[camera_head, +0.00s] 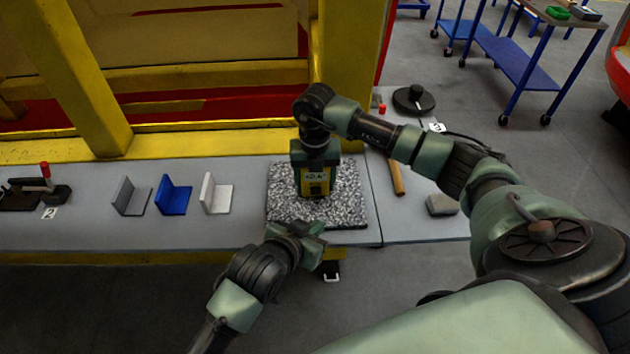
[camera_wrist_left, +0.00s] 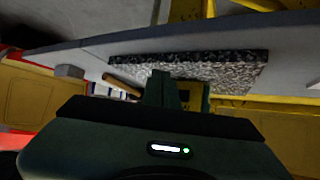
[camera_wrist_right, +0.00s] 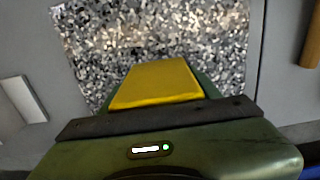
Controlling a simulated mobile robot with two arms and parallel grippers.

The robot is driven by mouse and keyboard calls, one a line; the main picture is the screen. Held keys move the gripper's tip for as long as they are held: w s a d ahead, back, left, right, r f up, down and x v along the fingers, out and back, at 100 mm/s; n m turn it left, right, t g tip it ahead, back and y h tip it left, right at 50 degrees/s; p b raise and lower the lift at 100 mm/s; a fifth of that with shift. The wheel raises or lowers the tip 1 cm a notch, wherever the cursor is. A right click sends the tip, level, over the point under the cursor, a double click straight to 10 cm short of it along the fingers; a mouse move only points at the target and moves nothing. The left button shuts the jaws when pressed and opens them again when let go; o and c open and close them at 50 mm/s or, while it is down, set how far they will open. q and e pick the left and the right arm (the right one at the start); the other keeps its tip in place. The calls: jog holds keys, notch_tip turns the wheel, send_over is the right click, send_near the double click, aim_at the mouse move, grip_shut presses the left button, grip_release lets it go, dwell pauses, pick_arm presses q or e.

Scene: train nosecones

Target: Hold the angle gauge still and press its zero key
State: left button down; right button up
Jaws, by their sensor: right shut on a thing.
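The angle gauge (camera_head: 323,187) is a yellow and dark box with a small lit display; it stands on the speckled granite plate (camera_head: 345,208). My right gripper (camera_head: 315,158) is shut on the gauge from above; in the right wrist view the gauge's yellow top (camera_wrist_right: 157,84) shows between the jaws. My left gripper (camera_head: 318,232) is low at the plate's front edge, apart from the gauge, and its fingers look closed together and empty. In the left wrist view its fingers (camera_wrist_left: 164,88) partly cover the yellow gauge (camera_wrist_left: 195,97). I cannot make out the zero key.
Grey, blue and white angle pieces (camera_head: 173,197) stand left of the plate on the grey bench (camera_head: 100,233). A wooden-handled tool (camera_head: 396,177), a grey block (camera_head: 442,204) and a round black base (camera_head: 413,99) lie to the right. A yellow frame (camera_head: 220,78) rises behind.

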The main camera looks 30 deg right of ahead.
pick_arm(q)
jog(key=shift+w+d, duration=0.6)
jog(key=shift+w, duration=0.4)
jog(key=shift+w+d, duration=0.6)
jog(key=shift+w, duration=0.35)
jog(key=shift+w+d, duration=0.6)
jog(key=shift+w, duration=0.4)
jog(key=shift+w+d, duration=0.25)
jog(key=shift+w, duration=0.15)
jog(key=shift+s, duration=0.1)
jog(key=shift+s+a, duration=0.25)
jog(key=shift+s, duration=0.15)
jog(key=shift+s+a, duration=0.55)
jog(key=shift+s, duration=0.3)
jog(key=shift+s+a, duration=0.5)
jog(key=shift+s, duration=0.3)
jog(key=shift+s+a, duration=0.55)
jog(key=shift+s, duration=0.3)
